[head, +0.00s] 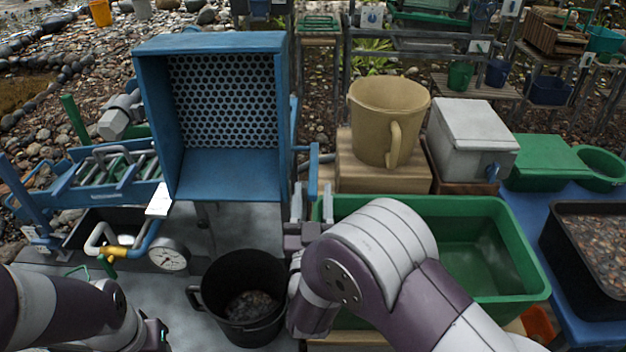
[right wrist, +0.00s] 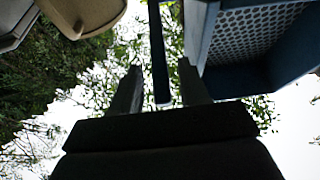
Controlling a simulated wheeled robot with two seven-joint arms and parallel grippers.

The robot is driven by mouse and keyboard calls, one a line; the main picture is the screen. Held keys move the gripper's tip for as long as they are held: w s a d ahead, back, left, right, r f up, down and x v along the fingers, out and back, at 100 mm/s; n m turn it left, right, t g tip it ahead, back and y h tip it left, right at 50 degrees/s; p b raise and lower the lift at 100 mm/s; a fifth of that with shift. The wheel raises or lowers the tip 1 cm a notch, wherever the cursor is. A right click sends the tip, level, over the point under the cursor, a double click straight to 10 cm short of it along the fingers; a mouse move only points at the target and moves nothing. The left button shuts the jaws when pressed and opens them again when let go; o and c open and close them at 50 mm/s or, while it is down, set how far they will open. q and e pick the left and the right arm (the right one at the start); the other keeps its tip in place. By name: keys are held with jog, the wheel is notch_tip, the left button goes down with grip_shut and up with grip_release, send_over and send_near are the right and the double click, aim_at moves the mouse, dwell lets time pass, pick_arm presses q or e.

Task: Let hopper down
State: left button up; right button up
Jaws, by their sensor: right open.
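The blue hopper (head: 212,180) stands tipped up at the middle left, its open side and perforated grey plate (head: 222,100) facing me. A blue bar (head: 313,170) hangs at its right side. In the right wrist view, the bar (right wrist: 158,50) reaches down between the two spread fingers (right wrist: 160,85), with gaps on both sides; the hopper (right wrist: 235,50) is at the upper right. My left arm shows at the lower left, but its gripper is not in view.
A black bucket (head: 205,300) of gravel stands below the hopper, beside a pressure gauge (head: 168,255). A green tub (head: 530,270) lies behind my right arm. A tan jug (head: 370,110) stands on a wooden block (head: 350,178) close right of the bar.

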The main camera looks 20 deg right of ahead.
pick_arm(q)
jog(key=shift+r, duration=0.2)
pick_arm(e)
jog(key=shift+x, duration=1.4)
